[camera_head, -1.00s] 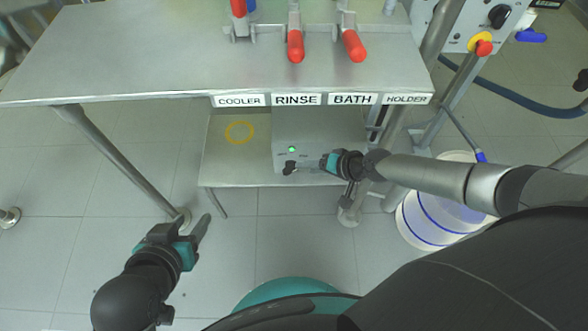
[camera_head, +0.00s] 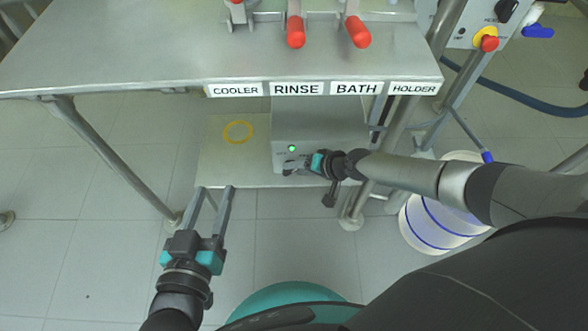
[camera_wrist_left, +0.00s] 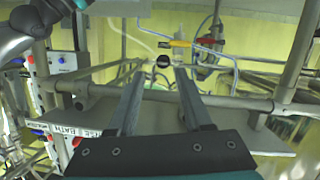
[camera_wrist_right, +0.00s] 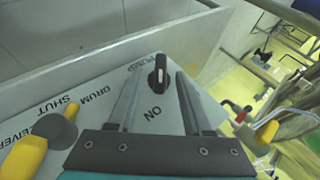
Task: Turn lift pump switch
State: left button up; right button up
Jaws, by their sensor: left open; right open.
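A black knob switch (camera_wrist_right: 157,76) sits on a pale panel lettered "PUMP" and "ON" in the right wrist view. My right gripper (camera_wrist_right: 159,82) is open, with its two fingers on either side of the knob; I cannot tell whether they touch it. In the head view, my right gripper (camera_head: 294,168) reaches in from the right to the front of a grey box (camera_head: 318,122) with a lit green lamp (camera_head: 292,148), largely covering its lower front. My left gripper (camera_head: 215,189) is open and empty, its fingers pointing toward the lower shelf.
The labelled steel table (camera_head: 130,55) overhangs the box, with red-handled clamps (camera_head: 296,32) on top. The lower shelf (camera_head: 222,160) has a yellow ring mark (camera_head: 238,132). A white drum (camera_head: 435,222) stands at right. A yellow handle (camera_wrist_right: 24,157) is left of the knob in the right wrist view.

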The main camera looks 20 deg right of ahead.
pick_arm(q)
jog(key=shift+s+d+r+n+t+h+b, duration=0.2)
jog(key=shift+s+d+r+t+b, duration=0.1)
jog(key=shift+t, duration=0.2)
jog(key=shift+s+d+r+n+t+h+b, duration=0.1)
jog(key=shift+s+d+r+t+h+b, duration=0.15)
jog(key=shift+t, duration=0.25)
pick_arm(e)
jog(key=shift+x, duration=0.9)
pick_arm(q)
jog(key=shift+a+r, duration=0.1)
pick_arm(e)
jog(key=shift+c, duration=0.3)
jog(key=shift+r, duration=0.1)
grip_shut()
pick_arm(q)
jog(key=shift+w, duration=0.1)
